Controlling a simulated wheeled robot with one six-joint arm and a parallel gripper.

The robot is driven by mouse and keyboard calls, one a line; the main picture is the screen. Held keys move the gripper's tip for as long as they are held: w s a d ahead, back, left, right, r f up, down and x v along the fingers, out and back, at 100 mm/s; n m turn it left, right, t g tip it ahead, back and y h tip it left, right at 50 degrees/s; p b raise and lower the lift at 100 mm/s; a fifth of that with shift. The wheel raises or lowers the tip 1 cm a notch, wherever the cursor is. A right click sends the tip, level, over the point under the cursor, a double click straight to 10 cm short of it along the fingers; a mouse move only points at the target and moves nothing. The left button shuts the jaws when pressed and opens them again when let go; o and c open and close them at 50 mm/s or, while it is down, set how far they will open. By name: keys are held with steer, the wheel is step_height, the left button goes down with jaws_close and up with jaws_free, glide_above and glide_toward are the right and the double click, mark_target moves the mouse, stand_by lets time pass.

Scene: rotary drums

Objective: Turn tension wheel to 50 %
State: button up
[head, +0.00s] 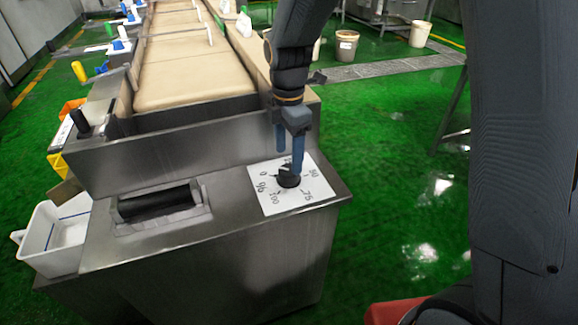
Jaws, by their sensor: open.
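The tension wheel is a small black knob (288,179) on a white dial plate (268,203) at the right end of the metal machine top. The knob's pointer direction is too small and partly hidden to read.
A metal panel (170,150) rises behind the dial, with a beige conveyor belt (195,70) beyond. A black roller (157,202) sits in a recess left of the dial. A white bin (57,235) stands at lower left. Green floor (400,190) is open to the right.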

mark_target(289, 170)
steer(key=shift+f+p, duration=0.4)
steer(key=shift+f, duration=2.15)
steer(key=c, duration=1.1)
steer(key=shift+o, duration=0.2)
